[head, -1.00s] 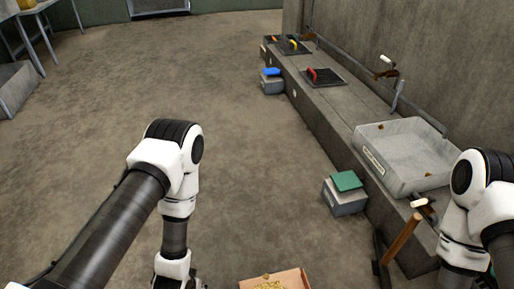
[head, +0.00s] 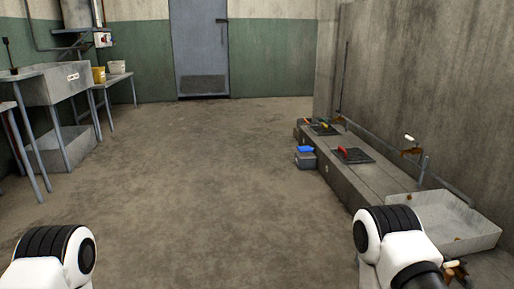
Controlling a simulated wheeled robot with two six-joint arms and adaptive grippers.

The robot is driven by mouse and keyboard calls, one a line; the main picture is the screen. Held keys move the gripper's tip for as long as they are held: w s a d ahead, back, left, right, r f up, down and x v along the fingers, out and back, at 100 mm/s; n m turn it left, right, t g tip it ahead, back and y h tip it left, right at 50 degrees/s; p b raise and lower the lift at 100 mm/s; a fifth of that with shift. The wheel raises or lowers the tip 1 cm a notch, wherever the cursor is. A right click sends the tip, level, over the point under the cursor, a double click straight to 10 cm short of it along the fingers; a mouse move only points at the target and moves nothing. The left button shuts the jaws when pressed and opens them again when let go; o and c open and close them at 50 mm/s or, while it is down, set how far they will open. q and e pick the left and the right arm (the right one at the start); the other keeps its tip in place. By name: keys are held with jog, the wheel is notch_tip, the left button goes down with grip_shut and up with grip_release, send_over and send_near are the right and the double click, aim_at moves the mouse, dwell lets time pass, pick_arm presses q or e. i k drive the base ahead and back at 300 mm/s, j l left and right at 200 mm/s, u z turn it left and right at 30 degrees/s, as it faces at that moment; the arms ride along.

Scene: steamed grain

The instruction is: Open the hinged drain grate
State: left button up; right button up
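Two dark flat square plates that look like grates lie on the low concrete ledge along the right wall. The nearer plate (head: 362,158) has a red handle on top. The farther plate (head: 327,131) has red and yellow parts on it. Both look flat and closed, but their hinges are too small to make out. I cannot tell which one is the drain grate. Only upper links of my two arms show at the bottom edge. Both grippers are out of view, and neither arm touches a plate.
A grey basin (head: 470,243) sits on the ledge at the near right. A grey box with a blue top (head: 305,157) stands on the floor against the ledge. A grey door (head: 200,50) is at the back. The middle floor is clear.

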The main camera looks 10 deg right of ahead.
aim_at(351, 155)
jog(key=i+j+u, duration=0.6)
jog(key=i, duration=0.3)
jog(key=i+j+u, duration=0.35)
jog(key=i, duration=0.15)
jog(key=i+l+z, duration=0.3)
jog(key=i+z, duration=0.2)
jog(key=i+l+z, duration=0.1)
jog(key=i+z, duration=0.4)
jog(key=i+j+z, duration=0.1)
jog(key=i+z, duration=0.4)
jog(key=i+j+z, duration=0.3)
jog(key=i+z, duration=0.15)
